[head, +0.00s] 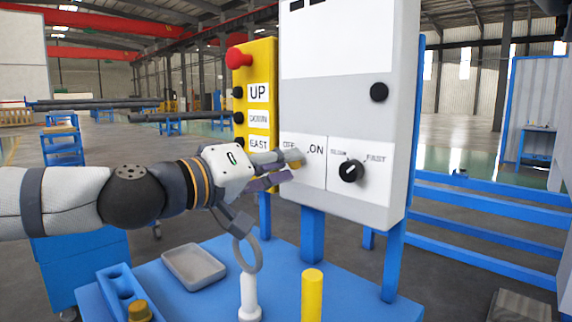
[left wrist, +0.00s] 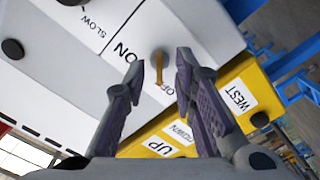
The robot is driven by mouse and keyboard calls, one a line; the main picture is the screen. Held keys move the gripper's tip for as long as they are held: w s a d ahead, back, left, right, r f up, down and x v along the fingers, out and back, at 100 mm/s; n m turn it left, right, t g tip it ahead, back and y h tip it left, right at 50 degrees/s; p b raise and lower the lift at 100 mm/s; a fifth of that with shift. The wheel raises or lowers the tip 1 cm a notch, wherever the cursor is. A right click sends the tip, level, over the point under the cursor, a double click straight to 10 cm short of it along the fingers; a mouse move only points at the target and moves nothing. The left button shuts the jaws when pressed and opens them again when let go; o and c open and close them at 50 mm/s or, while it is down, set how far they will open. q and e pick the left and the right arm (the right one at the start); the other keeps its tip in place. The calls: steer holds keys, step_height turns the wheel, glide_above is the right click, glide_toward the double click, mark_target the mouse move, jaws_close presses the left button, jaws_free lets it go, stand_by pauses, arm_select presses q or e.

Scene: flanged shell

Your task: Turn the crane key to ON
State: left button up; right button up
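The crane key (left wrist: 159,72) is a small tan bar on a grey round lock on the white control box (head: 345,105). In the left wrist view its bar points towards the partly covered OFF label (left wrist: 169,92), away from the ON label (left wrist: 127,50). My left gripper (head: 289,168) is at the box's lower left, covering much of the key in the head view. In the left wrist view the left gripper (left wrist: 160,68) is open, with one finger on each side of the key and gaps visible. My right gripper is not in view.
A yellow pendant (head: 258,100) with a red button stands left of the box. A black SLOW/FAST knob (head: 351,171) is right of the key. Below, the blue table (head: 270,290) holds a grey tray (head: 194,266), a ring on a white post (head: 248,262) and a yellow post (head: 312,296).

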arm_select(q)
steer(key=shift+w+d, duration=0.4)
steer(key=shift+d, duration=0.05)
jaws_close()
steer(key=shift+r+m+p, duration=0.15)
steer(key=shift+m+p, duration=1.75)
steer(key=shift+m, duration=6.9)
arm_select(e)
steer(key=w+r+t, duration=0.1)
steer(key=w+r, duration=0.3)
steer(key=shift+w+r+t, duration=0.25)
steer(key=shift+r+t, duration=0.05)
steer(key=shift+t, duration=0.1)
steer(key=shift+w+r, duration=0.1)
